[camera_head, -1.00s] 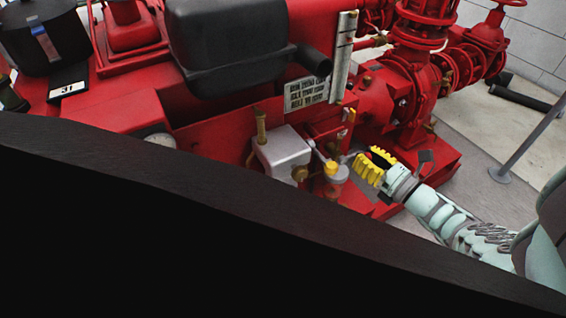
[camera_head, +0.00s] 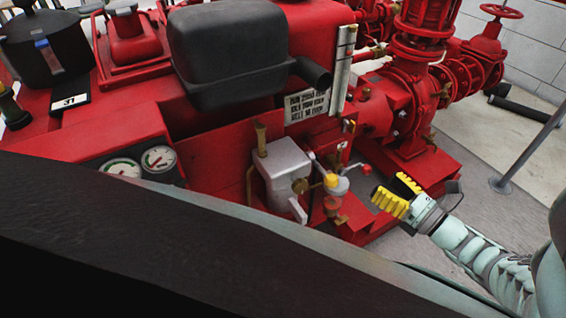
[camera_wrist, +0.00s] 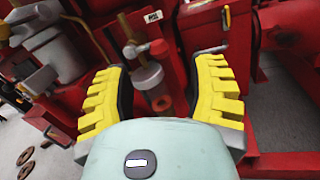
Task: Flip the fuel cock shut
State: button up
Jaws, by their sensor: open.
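The small fuel fitting sits on the red engine's side, beside a grey metal box. In the head view it shows a yellow knob (camera_head: 331,181) and a reddish translucent bowl (camera_head: 332,203) below.
The grey box (camera_head: 283,163) stands left of the fitting. A black tank (camera_head: 230,55) with a dark pipe is above. A lettered plate (camera_head: 306,105) and red pump pipework (camera_head: 405,95) lie behind. Grey floor (camera_head: 475,200) is open at right. A large dark surface fills the lower left.

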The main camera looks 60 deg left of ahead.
jog(key=d, duration=0.6)
jog(key=shift+w+f, duration=0.15)
jog(key=shift+w, duration=0.15)
jog(key=shift+a, duration=0.1)
